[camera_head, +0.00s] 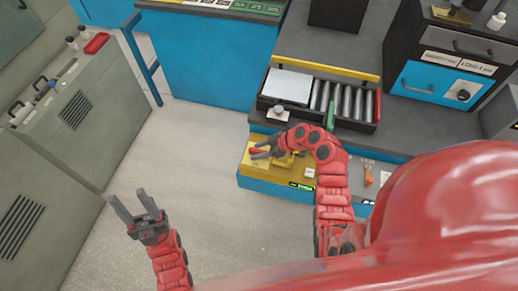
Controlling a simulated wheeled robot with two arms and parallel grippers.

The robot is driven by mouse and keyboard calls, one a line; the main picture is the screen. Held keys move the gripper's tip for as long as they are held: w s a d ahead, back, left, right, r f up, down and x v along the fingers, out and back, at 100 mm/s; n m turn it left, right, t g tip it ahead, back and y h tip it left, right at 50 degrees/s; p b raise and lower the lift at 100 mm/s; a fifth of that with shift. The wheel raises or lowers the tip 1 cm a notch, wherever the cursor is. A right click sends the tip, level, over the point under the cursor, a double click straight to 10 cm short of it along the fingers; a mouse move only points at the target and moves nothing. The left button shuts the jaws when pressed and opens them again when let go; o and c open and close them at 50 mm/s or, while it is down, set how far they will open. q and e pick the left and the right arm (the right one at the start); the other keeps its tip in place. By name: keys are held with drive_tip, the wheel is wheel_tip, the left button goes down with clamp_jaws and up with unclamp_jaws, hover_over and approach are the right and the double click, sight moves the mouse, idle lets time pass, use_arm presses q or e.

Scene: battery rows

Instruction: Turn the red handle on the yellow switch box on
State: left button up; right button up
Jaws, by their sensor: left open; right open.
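The yellow switch box (253,171) sits on the low blue-fronted bench, near the middle of the camera_head view. The small red handle (258,150) shows on it beside the fingers of my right gripper (262,150). My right gripper is open at the box, and its arm covers part of the box's right side. I cannot tell whether the fingers touch the handle. A small green display (301,187) is lit on the box's front edge. My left gripper (129,206) is open and empty above the floor at the lower left, far from the box.
A black tray (262,104) with grey cylinders and a pale block stands behind the box. An orange tool (368,175) lies right of my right arm. Grey-green cabinets (75,110) line the left. The floor (190,140) between is clear.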

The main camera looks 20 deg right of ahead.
clamp_jaws()
